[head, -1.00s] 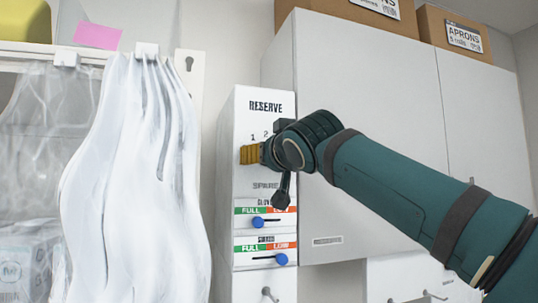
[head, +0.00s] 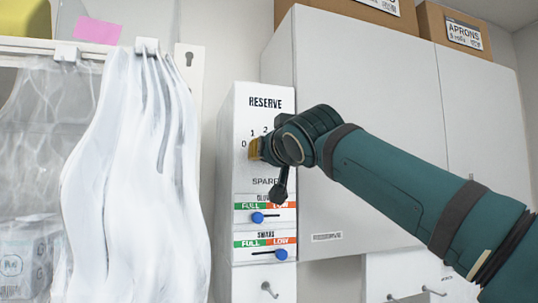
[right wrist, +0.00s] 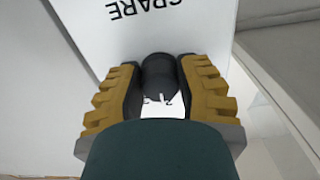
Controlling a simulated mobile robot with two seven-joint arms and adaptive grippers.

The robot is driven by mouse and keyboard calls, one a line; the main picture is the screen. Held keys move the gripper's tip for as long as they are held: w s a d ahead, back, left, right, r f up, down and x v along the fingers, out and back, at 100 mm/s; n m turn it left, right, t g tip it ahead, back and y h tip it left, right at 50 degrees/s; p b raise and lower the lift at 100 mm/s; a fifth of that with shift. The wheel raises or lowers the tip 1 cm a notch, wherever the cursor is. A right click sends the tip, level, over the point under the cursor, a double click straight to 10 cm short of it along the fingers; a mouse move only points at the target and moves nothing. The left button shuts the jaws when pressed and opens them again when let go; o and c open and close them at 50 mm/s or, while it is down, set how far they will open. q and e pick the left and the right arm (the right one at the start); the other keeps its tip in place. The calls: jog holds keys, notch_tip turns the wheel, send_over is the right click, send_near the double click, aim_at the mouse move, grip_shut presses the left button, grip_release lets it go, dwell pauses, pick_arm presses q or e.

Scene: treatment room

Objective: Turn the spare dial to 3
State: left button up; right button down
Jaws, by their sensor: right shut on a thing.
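The spare dial is a dark round knob (right wrist: 158,78) in the right wrist view. It sits between the two ochre-padded fingers of my right gripper (right wrist: 160,90), which is shut on it. In the head view the gripper (head: 256,149) is at the white RESERVE panel (head: 240,190), above the word SPARE, and hides the dial. The digits 0, 1 and 2 show around the gripper; the rest of the scale is covered. I cannot read the dial's setting. My left gripper is not in view.
Below the dial are two sliders with blue knobs, upper (head: 257,217) and lower (head: 281,254). A hook (head: 269,290) is under them. White hanging plastic (head: 135,170) is at the left. A grey cabinet (head: 370,130) stands right behind my arm, with apron boxes (head: 455,40) on top.

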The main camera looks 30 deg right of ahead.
jog(key=m+b, duration=0.1)
jog(key=m, duration=0.1)
jog(key=shift+m, duration=0.3)
jog(key=shift+m+b, duration=0.85)
jog(key=shift+m, duration=0.85)
jog(key=shift+c, duration=2.4)
grip_release()
jog(key=shift+w, duration=0.1)
jog(key=v, duration=1.2)
